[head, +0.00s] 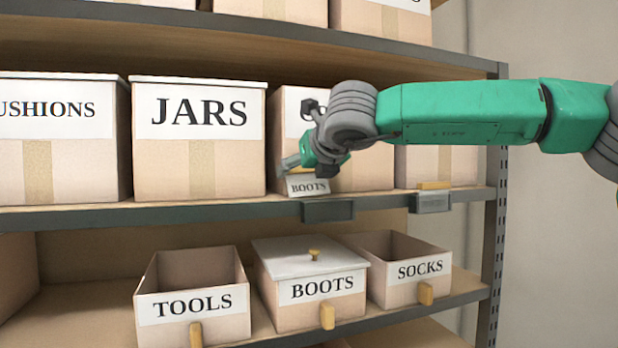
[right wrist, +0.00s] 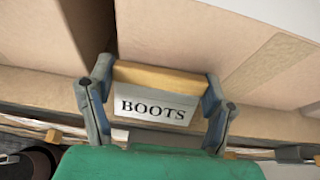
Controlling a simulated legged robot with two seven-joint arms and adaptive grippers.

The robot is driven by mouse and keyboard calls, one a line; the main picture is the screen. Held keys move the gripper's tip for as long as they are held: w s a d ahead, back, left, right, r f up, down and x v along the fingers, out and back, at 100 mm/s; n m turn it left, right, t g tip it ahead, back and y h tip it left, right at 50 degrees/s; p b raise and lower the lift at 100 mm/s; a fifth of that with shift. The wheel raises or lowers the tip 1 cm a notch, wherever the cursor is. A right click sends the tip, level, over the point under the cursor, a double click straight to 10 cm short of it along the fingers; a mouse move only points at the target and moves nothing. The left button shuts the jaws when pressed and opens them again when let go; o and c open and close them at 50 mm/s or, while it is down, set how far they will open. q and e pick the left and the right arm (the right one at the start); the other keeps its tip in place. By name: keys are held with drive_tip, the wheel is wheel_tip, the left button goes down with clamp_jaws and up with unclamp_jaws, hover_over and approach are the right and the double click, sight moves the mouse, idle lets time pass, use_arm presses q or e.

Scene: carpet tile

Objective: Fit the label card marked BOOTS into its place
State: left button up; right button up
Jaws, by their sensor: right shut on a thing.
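The label card marked BOOTS (head: 308,187) is a pale plate with black letters and a tan wooden grip along its top; it also shows in the right wrist view (right wrist: 155,112). My right gripper (head: 306,170) is shut on the card's grip, one finger at each end, as the right wrist view (right wrist: 160,80) shows. The card is upright in front of the upper shelf's edge, just above a grey label holder (head: 328,210). I cannot tell whether card and holder touch. My left gripper is not in view.
A second grey holder (head: 430,203) is on the shelf edge to the right, with a tan grip (head: 434,185) above it. Boxes stand close behind, including JARS (head: 199,165). Below are open TOOLS (head: 193,318) and SOCKS (head: 418,292) bins and a lidded BOOTS bin (head: 322,308).

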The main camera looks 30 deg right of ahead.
drive_tip(key=shift+a+r, duration=0.35)
drive_tip(key=shift+a, duration=0.4)
drive_tip(key=r, duration=0.2)
drive_tip(key=d+r+p, duration=0.1)
drive_tip(key=r, duration=0.1)
drive_tip(key=d+r+p, duration=0.1)
drive_tip(key=r, duration=0.1)
drive_tip(key=shift+s+d+r, duration=0.2)
drive_tip(key=shift+r, duration=0.15)
drive_tip(key=s+a+b, duration=0.1)
drive_tip(key=s+a, duration=0.1)
drive_tip(key=s, duration=0.7)
drive_tip(key=s+a, duration=0.3)
drive_tip(key=s, duration=0.6)
use_arm(q)
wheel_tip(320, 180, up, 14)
drive_tip(key=p, duration=1.3)
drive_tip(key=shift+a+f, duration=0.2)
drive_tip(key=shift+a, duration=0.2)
use_arm(e)
drive_tip(key=w+d+f+t, duration=0.1)
drive_tip(key=w+d+t, duration=0.4)
drive_tip(key=w, duration=0.7)
drive_tip(key=shift+w+d+t, duration=0.15)
drive_tip(key=shift+w+t, duration=0.05)
drive_tip(key=shift+t, duration=0.2)
